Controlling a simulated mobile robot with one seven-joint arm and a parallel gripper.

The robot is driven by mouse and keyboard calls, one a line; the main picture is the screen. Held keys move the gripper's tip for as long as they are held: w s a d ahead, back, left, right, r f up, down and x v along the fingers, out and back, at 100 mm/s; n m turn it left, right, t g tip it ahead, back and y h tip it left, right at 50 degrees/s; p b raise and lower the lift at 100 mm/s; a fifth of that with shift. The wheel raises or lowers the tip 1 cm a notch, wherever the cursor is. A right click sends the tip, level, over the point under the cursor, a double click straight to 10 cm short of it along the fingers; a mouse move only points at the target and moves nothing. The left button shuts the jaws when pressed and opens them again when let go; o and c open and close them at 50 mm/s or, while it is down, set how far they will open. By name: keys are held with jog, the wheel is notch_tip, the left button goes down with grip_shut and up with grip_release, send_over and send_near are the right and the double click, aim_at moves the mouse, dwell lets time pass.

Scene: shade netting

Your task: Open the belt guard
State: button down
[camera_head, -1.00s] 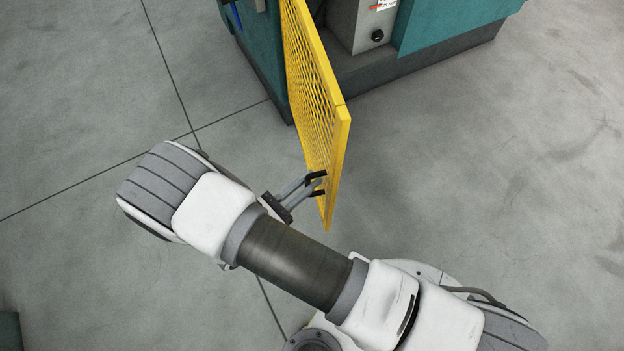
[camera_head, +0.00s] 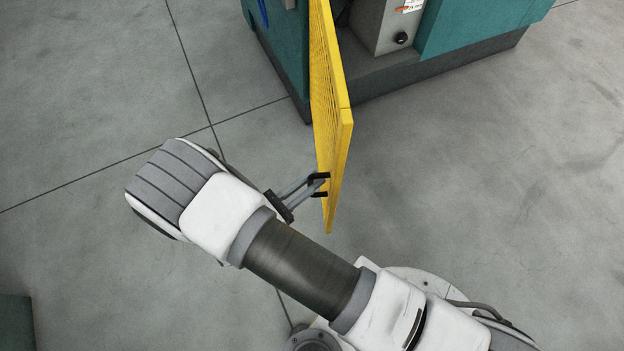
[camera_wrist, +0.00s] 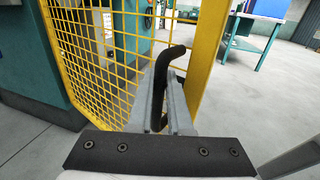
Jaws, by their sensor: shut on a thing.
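The belt guard (camera_head: 333,120) is a yellow framed mesh door. It stands swung out from the teal machine (camera_head: 427,45), seen nearly edge-on in the head view. Its mesh (camera_wrist: 105,55) shows in the wrist view. A black handle (camera_wrist: 163,62) is fixed near the guard's free edge. My gripper (camera_head: 318,186) is at the handle on the left face of the guard. In the wrist view my gripper's fingers (camera_wrist: 166,100) are closed on either side of the handle's bar. The lower part of the handle is partly hidden by the fingers.
The grey concrete floor (camera_head: 480,180) is clear to the right of the guard and to its left. A teal workbench (camera_wrist: 258,42) stands in the background of the wrist view. A teal object (camera_head: 15,322) shows at the lower left corner.

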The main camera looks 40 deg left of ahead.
jog(key=shift+w+a, duration=0.1)
jog(key=c, duration=0.8)
grip_release()
jog(key=shift+c, duration=0.2)
jog(key=shift+s, duration=0.2)
